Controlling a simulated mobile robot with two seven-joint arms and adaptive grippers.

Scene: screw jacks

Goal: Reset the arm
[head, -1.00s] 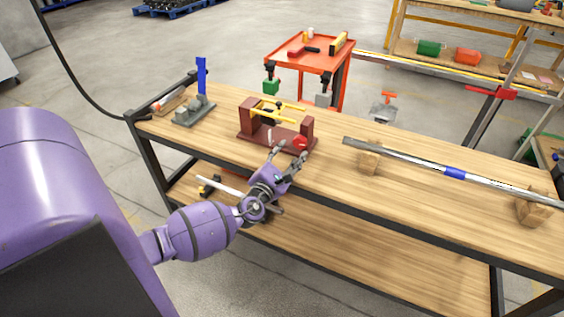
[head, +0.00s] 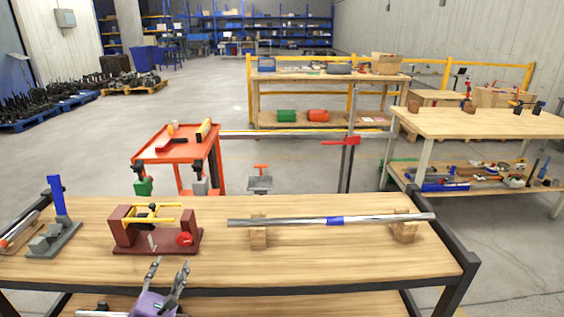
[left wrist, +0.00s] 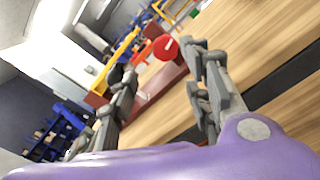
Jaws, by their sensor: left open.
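My left gripper (head: 168,280) is open and empty at the front edge of the workbench in the head view. Its fingers point up and away, apart from the dark red fixture (head: 128,232), which stands just behind it. The fixture has yellow bars (head: 152,213) across its top and a round red knob (head: 185,239) at its right front. In the left wrist view the red knob (left wrist: 165,47) shows between and beyond the spread fingers (left wrist: 160,88). My right gripper is in neither view.
On the wooden bench top (head: 330,262), a metal bar (head: 290,222) with a blue band rests on two wooden blocks. A grey stand with a blue upright (head: 56,194) is at the left. An orange cart (head: 172,150) stands behind the bench. The bench's front right is clear.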

